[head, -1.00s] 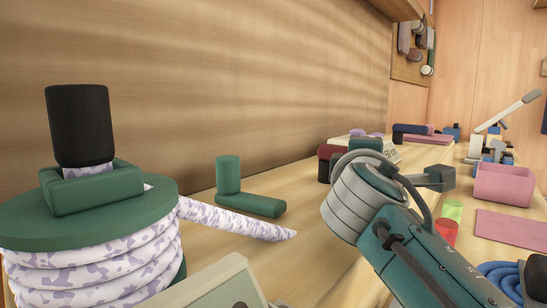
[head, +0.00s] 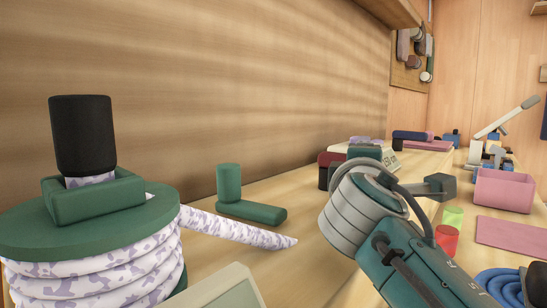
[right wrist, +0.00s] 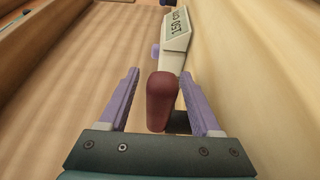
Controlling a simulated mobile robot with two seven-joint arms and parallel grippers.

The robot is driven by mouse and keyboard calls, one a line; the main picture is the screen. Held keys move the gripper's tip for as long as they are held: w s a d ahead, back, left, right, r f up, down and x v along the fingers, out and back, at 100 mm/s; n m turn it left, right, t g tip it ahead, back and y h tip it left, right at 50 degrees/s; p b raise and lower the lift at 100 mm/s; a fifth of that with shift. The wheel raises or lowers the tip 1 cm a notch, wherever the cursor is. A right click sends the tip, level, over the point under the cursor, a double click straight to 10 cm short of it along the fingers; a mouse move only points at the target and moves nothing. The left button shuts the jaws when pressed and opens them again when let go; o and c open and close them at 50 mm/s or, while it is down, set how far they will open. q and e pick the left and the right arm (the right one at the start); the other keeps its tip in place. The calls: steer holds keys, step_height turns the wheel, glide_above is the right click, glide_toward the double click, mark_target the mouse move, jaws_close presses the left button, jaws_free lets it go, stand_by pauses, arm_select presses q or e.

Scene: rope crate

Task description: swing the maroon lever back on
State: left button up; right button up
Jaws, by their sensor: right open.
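The maroon lever (right wrist: 161,101) stands between the two lilac fingers of my right gripper (right wrist: 166,98) in the right wrist view. The fingers are open, one on each side, with a visible gap on the left and a smaller one on the right. A dark piece (right wrist: 179,122) shows beside the lever's lower right. In the head view a maroon part (head: 328,158), likely the same lever, shows on the counter behind my right arm, which hides much of it. My right fingers cannot be made out there. My left gripper is not in view.
A pale box with a display (right wrist: 177,32) stands beyond the lever. A green lever (head: 229,182) stands on the counter to the left. A rope-wound drum with a green top (head: 90,232) fills the left front. A pink bin (head: 503,190) and a red cylinder (head: 446,238) are at right.

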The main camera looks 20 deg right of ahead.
steer(key=v, duration=0.9)
steer(key=shift+s+a, duration=0.1)
steer(key=shift+s, duration=0.05)
steer(key=shift+s, duration=0.1)
